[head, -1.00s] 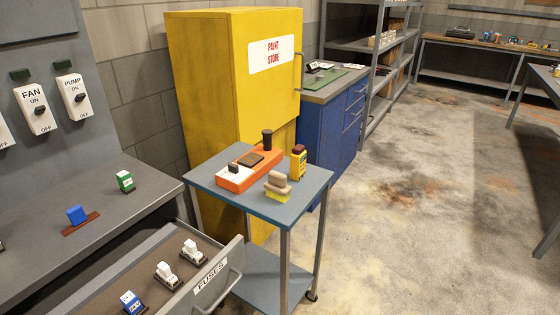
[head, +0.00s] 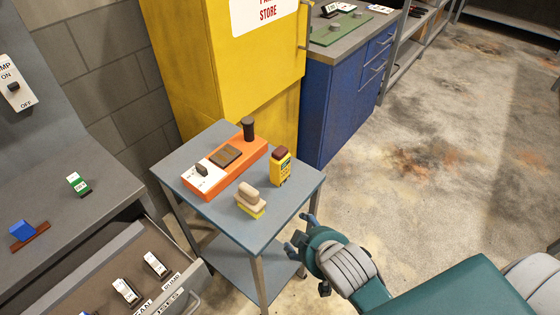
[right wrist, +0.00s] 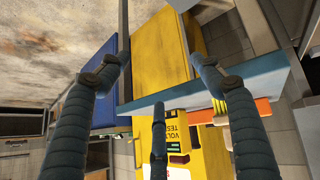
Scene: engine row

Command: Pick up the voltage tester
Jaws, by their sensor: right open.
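The voltage tester (head: 281,169) is a small yellow block with a dark red top, standing upright near the right edge of the blue-grey cart (head: 222,136). Its lettering (right wrist: 178,138) shows in the right wrist view, partly behind the middle finger. My right gripper (head: 305,242) is open and empty, just off the cart's front right corner and apart from the tester. In the right wrist view my gripper (right wrist: 158,82) has its fingers spread, with the cart's edge across between them. My left gripper is in neither view.
On the cart, an orange device (head: 228,165) lies behind the tester, and a beige-handled yellow block (head: 249,201) sits to its left. A yellow cabinet (head: 225,80) stands behind. An open fuse drawer (head: 85,280) is at left. Floor (head: 430,140) to the right is clear.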

